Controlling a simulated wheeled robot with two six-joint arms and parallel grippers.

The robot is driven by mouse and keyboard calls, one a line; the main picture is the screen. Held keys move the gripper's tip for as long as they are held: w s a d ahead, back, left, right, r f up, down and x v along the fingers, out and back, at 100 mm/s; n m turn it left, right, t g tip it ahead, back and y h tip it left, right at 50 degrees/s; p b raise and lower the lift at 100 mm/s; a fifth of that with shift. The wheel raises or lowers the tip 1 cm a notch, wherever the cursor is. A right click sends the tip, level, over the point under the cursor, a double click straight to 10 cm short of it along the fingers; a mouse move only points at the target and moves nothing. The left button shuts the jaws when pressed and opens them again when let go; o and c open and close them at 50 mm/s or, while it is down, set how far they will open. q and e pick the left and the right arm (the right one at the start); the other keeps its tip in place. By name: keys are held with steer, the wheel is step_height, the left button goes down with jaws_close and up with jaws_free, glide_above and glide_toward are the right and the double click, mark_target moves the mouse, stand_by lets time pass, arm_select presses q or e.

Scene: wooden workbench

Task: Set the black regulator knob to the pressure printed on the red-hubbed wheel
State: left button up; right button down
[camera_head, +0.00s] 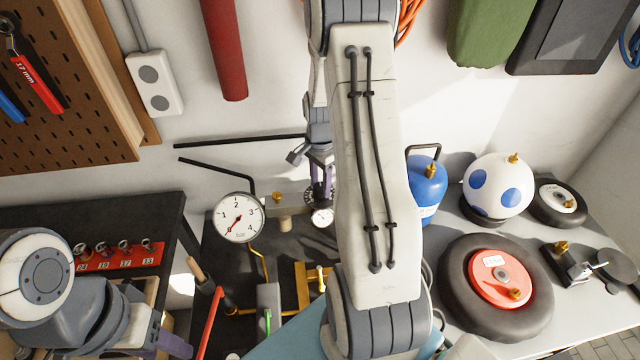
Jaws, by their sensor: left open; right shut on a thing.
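The red-hubbed wheel (450,290) lies flat on the grey bench at the right; its hub has a white label, too small to read surely. My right gripper (319,184) is shut on the black regulator knob (309,197) at the back of the dark bench, mostly hidden by the gripper and my arm. A small round gauge (322,217) sits just below the knob. A large white gauge (238,217), numbered to 4, stands left of it, its red needle pointing to the lower left. My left gripper (172,346) is open and empty at the lower left, partly seen.
A blue gas bottle (427,190), a white ball with blue spots (498,185) and a smaller black wheel (558,203) stand at the right. A red socket rail (120,258) is at the left. A red-handled tool (210,322) stands near the front. My arm covers the middle.

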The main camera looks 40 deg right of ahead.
mark_target(320, 186)
steer(key=n, duration=0.6)
steer(key=shift+n, duration=0.3)
steer(key=n, duration=0.5)
steer(key=shift+w+n+b, duration=0.1)
steer(key=shift+n+b, duration=0.2)
steer(key=shift+b, duration=0.1)
steer(key=shift+r, duration=0.1)
steer(key=shift+c, duration=1.9)
jaws_free()
step_height(320, 186, up, 10)
steer(key=b, duration=0.2)
steer(key=shift+r, duration=0.2)
